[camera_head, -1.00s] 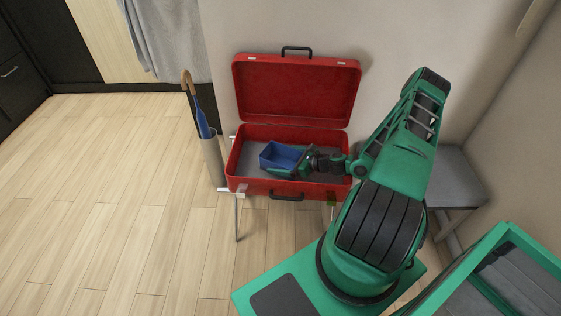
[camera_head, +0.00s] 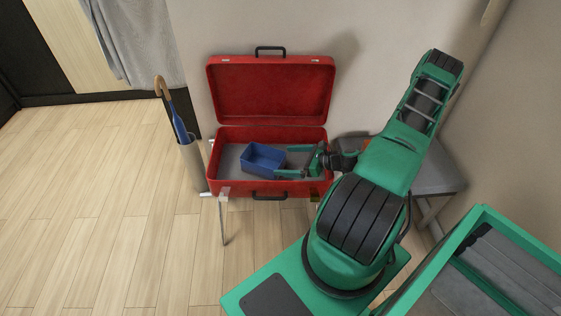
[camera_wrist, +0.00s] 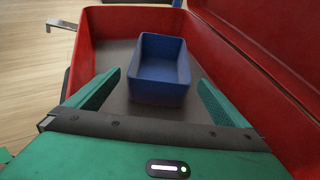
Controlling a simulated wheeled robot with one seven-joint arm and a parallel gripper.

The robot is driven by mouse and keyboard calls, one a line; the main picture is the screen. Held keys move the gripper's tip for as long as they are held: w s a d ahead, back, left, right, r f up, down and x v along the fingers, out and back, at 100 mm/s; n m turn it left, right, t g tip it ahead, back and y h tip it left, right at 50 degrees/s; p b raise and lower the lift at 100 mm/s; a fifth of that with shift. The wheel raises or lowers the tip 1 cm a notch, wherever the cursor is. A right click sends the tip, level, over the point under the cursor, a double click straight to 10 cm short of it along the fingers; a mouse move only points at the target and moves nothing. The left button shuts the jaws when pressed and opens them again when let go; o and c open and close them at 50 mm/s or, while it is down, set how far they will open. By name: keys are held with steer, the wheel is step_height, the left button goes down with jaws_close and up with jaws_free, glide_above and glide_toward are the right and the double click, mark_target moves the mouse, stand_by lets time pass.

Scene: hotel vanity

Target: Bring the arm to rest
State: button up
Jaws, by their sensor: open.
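My gripper (camera_head: 284,162) is inside the open red suitcase, at its right half, with the fingers pointing left. It is open and empty. In the wrist view its two green fingers (camera_wrist: 152,98) stand wide apart. A blue open-topped box (camera_head: 262,158) lies on the grey floor of the suitcase, just left of the fingertips. In the wrist view the blue box (camera_wrist: 160,84) is upright, empty inside, ahead of the fingers and between their lines. Whether a fingertip touches it is hard to tell.
The red suitcase (camera_head: 233,187) stands on a thin-legged stand, its lid raised against the wall. An umbrella holder (camera_head: 192,166) with a blue umbrella stands to its left. A grey bench (camera_head: 432,180) is behind my arm at right. The wooden floor at left is clear.

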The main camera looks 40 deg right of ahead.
stand_by(0.6)
steer(key=s+a+r+n+g+h, duration=0.2)
steer(key=s+r+n+g, duration=0.4)
steer(key=r+n, duration=0.45)
steer(key=s+a+r+n+g+h, duration=0.15)
steer(key=s+r+n+g, duration=0.5)
steer(key=r, duration=0.65)
steer(key=s+a+r+n+h, duration=0.1)
steer(key=s+a+r+n, duration=0.2)
steer(key=s+r, duration=0.4)
steer(key=s+a+r+n+h, duration=0.1)
steer(key=s+a+r+n, duration=0.2)
steer(key=s+r, duration=0.4)
steer(key=shift+s+a+n+t+h, duration=0.15)
steer(key=shift+s+n+t+h, duration=0.15)
steer(key=shift+n+t+h, duration=0.1)
